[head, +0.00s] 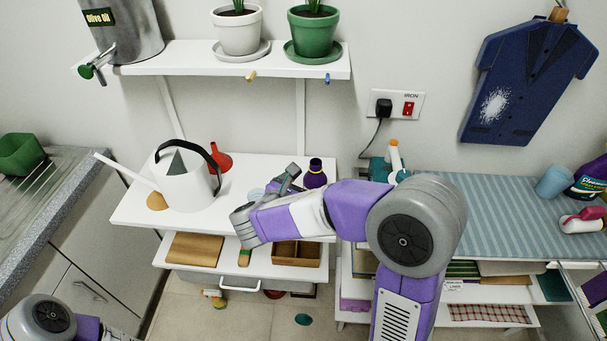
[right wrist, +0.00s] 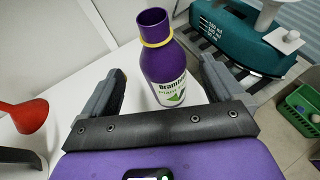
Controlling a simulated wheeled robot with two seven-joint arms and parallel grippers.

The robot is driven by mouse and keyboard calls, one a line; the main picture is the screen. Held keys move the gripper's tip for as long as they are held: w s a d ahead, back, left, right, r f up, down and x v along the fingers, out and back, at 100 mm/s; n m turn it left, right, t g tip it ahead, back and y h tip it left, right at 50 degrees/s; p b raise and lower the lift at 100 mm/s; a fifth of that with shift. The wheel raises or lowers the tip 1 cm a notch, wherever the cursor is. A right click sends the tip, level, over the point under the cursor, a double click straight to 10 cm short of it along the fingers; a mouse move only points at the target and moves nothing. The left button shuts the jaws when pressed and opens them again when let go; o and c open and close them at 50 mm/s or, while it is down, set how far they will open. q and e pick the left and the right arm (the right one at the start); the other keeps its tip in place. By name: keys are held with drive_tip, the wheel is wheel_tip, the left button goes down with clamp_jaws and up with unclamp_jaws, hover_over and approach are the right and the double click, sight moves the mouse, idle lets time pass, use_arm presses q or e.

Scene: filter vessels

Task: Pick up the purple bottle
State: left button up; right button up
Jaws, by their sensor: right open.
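The purple bottle (head: 315,176) stands upright on the upper white shelf, right of the watering can. In the right wrist view the purple bottle (right wrist: 163,62) has a yellow ring at its neck and a white label with a green mark. My right gripper (head: 287,180) is open and empty, just left of the bottle in the head view. In the right wrist view the bottle appears between the two spread fingers, with visible gaps to both. How deep it sits between them is unclear. My left gripper is out of view; only part of the left arm shows at bottom left.
A white watering can (head: 186,187) and a red funnel (head: 219,158) stand left on the shelf. A clear-looking cup (head: 256,195) is near my gripper.

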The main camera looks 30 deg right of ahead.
sight(311, 185)
drive_tip(key=shift+x, duration=0.9)
drive_tip(key=shift+d+f+b, duration=0.4)
drive_tip(key=shift+d+b, duration=0.1)
drive_tip(key=shift+d, duration=0.05)
drive_tip(key=x, duration=0.2)
drive_tip(key=b+x, duration=0.1)
drive_tip(key=shift+w+d+f, duration=0.15)
drive_tip(key=shift+w+f, duration=0.1)
drive_tip(key=shift+f, duration=0.2)
drive_tip(key=shift+w+d, duration=0.15)
drive_tip(key=shift+d, duration=0.05)
drive_tip(key=c, duration=1.3)
drive_tip(key=shift+r, duration=0.15)
